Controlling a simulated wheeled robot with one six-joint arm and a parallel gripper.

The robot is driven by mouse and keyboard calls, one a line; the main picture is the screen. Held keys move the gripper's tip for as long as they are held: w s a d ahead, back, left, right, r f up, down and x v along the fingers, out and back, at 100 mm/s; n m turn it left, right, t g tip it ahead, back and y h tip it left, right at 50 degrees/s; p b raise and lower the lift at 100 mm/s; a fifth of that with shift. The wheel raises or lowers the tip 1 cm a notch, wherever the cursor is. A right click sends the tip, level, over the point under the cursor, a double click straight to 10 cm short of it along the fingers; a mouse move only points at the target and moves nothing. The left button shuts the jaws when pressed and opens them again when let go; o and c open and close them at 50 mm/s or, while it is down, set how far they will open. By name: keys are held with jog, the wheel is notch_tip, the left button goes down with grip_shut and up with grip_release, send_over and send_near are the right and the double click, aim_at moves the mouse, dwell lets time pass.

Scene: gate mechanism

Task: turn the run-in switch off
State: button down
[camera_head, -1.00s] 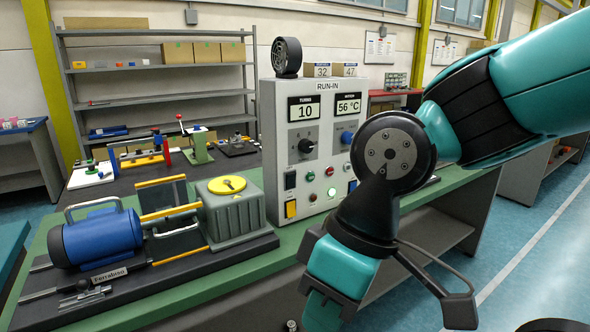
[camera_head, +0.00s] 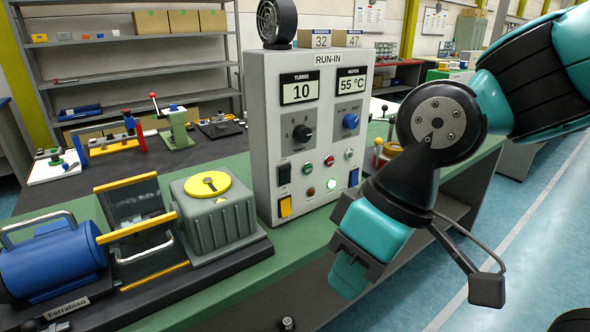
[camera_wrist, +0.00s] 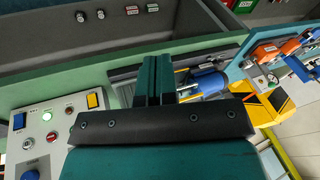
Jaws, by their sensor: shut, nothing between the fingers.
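The grey RUN-IN panel (camera_head: 313,75) stands on the green bench. Its face carries a black knob (camera_head: 302,134), a blue knob (camera_head: 350,121), a black rocker switch (camera_head: 284,173), a yellow rocker switch (camera_head: 285,206), and several small round buttons and lamps. One lamp (camera_head: 354,177) glows green. The switch labels are too small to read. My gripper (camera_head: 347,279) is shut and empty, in front of the panel's lower right and apart from it.
A grey box with a yellow disc (camera_head: 207,184) stands left of the panel, beside a guard frame and a blue motor (camera_head: 50,262). The displays read 10 turns and 55 °C. Shelves (camera_head: 130,45) stand behind. The floor at right is clear.

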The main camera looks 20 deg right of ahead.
jog(key=w+f+m+t+y+p, duration=0.1)
jog(key=w+m+t+y+p, duration=0.3)
jog(key=w+m, duration=0.9)
jog(key=w+d+f+m+t+h+p, duration=0.2)
jog(key=w+d+m+t, duration=0.6)
jog(key=w, duration=0.4)
jog(key=d+f+h, duration=0.1)
jog(key=h, duration=0.1)
jog(key=shift+w+d+h, duration=0.2)
jog(key=shift+w+h, duration=0.1)
jog(key=shift+f, duration=0.1)
jog(key=p, duration=0.6)
send_near(287, 171)
notch_tip(287, 171, down, 3)
jog(key=w, duration=0.3)
jog(key=shift+w+a+p, duration=0.65)
jog(key=shift+w+a, duration=0.15)
jog(key=shift+w, duration=0.1)
jog(key=shift+w+a, duration=0.2)
jog(key=shift+w, duration=0.45)
